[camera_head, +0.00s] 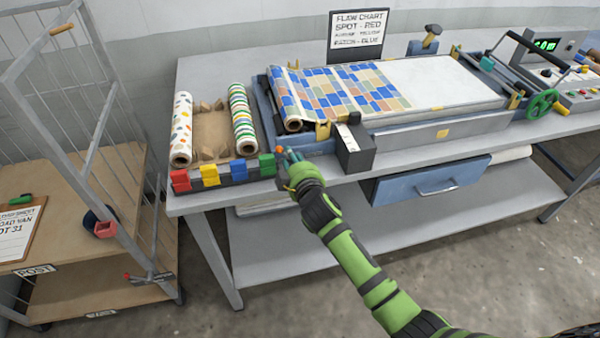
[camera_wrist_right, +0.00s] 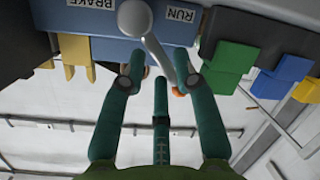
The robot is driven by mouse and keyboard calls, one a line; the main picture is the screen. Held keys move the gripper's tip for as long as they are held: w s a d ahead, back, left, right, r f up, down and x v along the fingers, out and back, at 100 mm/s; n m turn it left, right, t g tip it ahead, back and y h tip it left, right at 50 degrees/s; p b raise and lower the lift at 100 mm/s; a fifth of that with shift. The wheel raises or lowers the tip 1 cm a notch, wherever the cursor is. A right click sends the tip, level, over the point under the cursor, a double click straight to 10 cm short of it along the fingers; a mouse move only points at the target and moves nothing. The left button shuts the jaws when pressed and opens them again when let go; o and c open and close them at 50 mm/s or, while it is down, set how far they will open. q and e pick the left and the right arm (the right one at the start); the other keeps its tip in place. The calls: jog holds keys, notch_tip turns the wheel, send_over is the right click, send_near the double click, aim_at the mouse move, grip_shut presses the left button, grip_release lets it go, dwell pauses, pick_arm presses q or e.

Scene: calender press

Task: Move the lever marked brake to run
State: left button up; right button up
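The brake lever (camera_wrist_right: 156,52) is a grey bar with a round grey hub and an orange tip, on a blue panel (camera_wrist_right: 112,50) lettered BRAKE and RUN. In the right wrist view it slants down and right from the hub, its tip below the RUN label (camera_wrist_right: 180,14). The orange tip (camera_head: 279,150) also shows in the head view. My right gripper (camera_wrist_right: 161,85) is open, its teal fingers on either side of the lever's lower end; contact cannot be told. In the head view the right gripper (camera_head: 290,160) is at the bench's front edge. My left gripper is out of view.
Red, yellow, blue and green blocks (camera_head: 210,175) stand just left of the gripper. A dark box (camera_head: 354,150) stands just right of it. Patterned cloth (camera_head: 335,92) lies on the press behind. A wire cart (camera_head: 75,200) stands at left. Floor in front is clear.

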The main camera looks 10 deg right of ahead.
jog(key=v, duration=0.9)
jog(key=shift+s, duration=0.1)
